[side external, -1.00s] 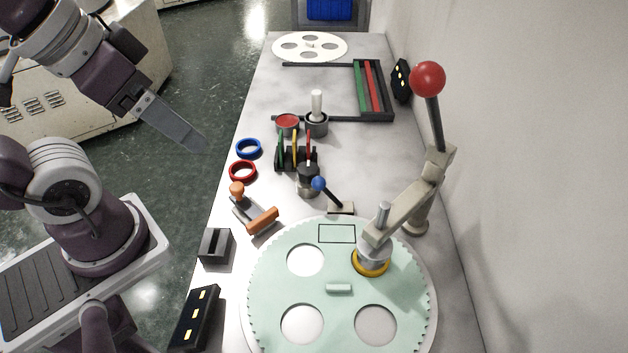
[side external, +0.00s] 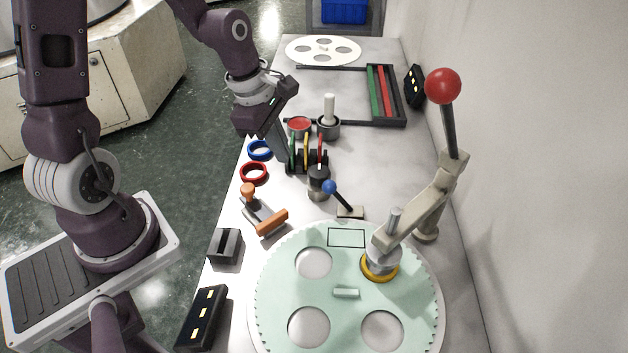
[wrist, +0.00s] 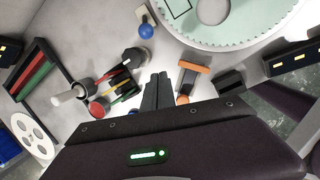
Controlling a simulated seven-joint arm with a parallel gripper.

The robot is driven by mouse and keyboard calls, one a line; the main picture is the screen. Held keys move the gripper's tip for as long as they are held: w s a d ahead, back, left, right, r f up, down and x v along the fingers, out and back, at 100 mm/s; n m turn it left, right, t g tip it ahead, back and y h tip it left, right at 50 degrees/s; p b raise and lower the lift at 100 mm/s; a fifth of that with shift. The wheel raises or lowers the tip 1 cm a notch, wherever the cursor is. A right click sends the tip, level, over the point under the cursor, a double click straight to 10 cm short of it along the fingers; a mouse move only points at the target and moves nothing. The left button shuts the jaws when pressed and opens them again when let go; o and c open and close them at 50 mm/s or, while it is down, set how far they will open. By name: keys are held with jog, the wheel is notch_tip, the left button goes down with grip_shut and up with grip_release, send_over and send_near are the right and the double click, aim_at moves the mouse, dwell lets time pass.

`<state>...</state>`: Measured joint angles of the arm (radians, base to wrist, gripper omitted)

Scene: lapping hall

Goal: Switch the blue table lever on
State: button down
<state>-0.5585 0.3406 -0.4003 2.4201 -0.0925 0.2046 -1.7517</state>
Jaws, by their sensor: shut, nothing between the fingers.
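The blue table lever (side external: 329,187) has a dark rod with a blue ball, tilted to the upper left from a small pale base plate (side external: 350,211) behind the large green disc. In the wrist view the blue ball (wrist: 146,31) is near the top, just below its base plate. My gripper (side external: 284,157) is shut and empty. In the side view it is to the upper left of the lever, beside the coloured-plate rack, apart from the lever. In the wrist view its fingers (wrist: 160,78) point toward the lever's side of the table.
A rack with coloured plates (side external: 306,158) and a dark-topped cylinder (side external: 318,183) stand between my gripper and the lever. An orange-handled tool (side external: 265,216) lies front-left of the lever. The green toothed disc (side external: 345,320) and a tall red-ball lever (side external: 443,86) are at the right.

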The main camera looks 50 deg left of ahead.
aim_at(339, 198)
jog(key=shift+w+f+n, duration=0.3)
jog(key=shift+f+n, duration=0.55)
jog(key=shift+n, duration=0.25)
jog(key=x, duration=1)
jog(key=shift+d+f, duration=0.1)
jog(key=shift+d, duration=0.1)
jog(key=w+d+r, duration=0.1)
jog(key=d+r, duration=0.1)
jog(key=shift+w+d+r, duration=0.25)
jog(key=shift+w+d, duration=0.15)
jog(key=shift+w+r, duration=0.1)
